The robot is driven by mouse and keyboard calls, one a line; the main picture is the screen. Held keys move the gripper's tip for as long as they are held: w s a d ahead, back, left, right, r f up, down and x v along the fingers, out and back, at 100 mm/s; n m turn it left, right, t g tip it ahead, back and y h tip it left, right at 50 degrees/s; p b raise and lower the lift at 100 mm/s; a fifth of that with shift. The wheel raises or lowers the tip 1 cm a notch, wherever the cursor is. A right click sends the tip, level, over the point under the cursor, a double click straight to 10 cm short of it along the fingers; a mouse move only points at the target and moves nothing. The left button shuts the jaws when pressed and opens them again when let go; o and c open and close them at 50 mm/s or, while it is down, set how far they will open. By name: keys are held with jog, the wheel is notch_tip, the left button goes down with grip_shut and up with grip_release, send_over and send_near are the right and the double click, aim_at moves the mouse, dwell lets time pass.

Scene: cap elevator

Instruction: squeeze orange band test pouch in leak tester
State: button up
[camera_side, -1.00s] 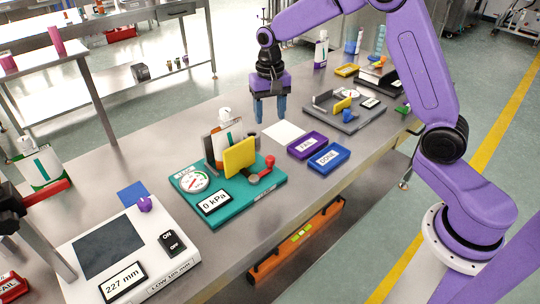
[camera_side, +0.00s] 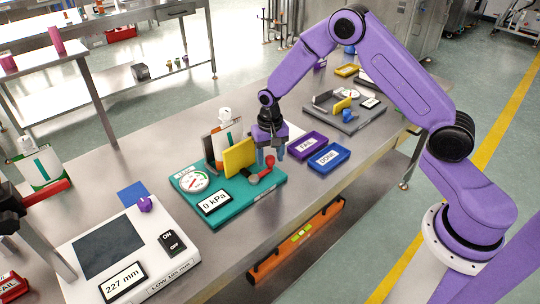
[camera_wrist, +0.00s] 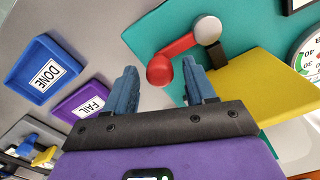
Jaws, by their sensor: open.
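The leak tester has a teal base (camera_side: 235,205), a round gauge (camera_side: 192,180), a display (camera_side: 214,201) reading 0 kPa and an upright yellow plate (camera_side: 239,157). A white-capped pouch (camera_side: 224,115) stands upright behind the plate, which hides most of it; a little orange shows at its side. A red-knobbed crank (camera_side: 268,161) is at the right of the base. My gripper (camera_side: 270,158) is open, pointing down just above the crank end. In the wrist view the red knob (camera_wrist: 160,70) appears between and beyond the fingertips, with no clear contact.
Purple FAIL tray (camera_side: 307,145) and blue DONE tray (camera_side: 329,158) lie right of the tester. A grey second device (camera_side: 346,115) stands behind them. A white scale-like box (camera_side: 120,250) with a 227 mm display is at front left. Another pouch (camera_side: 38,165) stands at far left.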

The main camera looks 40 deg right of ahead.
jog(key=shift+f, duration=0.1)
grip_shut()
jog(key=shift+s, duration=0.15)
jog(key=m, duration=0.1)
jog(key=s+m, duration=0.1)
jog(key=shift+s+a+m, duration=0.1)
jog(key=shift+s+m, duration=0.15)
jog(key=shift+m, duration=0.15)
jog(key=m, duration=0.1)
jog(key=s+m, duration=0.1)
jog(key=shift+s+a+m, duration=0.2)
jog(key=shift+a+m, duration=0.1)
jog(key=shift+m, duration=0.1)
jog(key=m, duration=0.1)
jog(key=s+a+m, duration=0.1)
jog(key=m, duration=0.1)
jog(key=shift+s, duration=0.3)
jog(key=shift+s+a+m, duration=0.25)
jog(key=shift+a+m, duration=0.1)
jog(key=shift+m, duration=0.5)
jog(key=shift+s+a+m, duration=0.2)
jog(key=shift+a+m, duration=0.1)
jog(key=shift+m, duration=0.55)
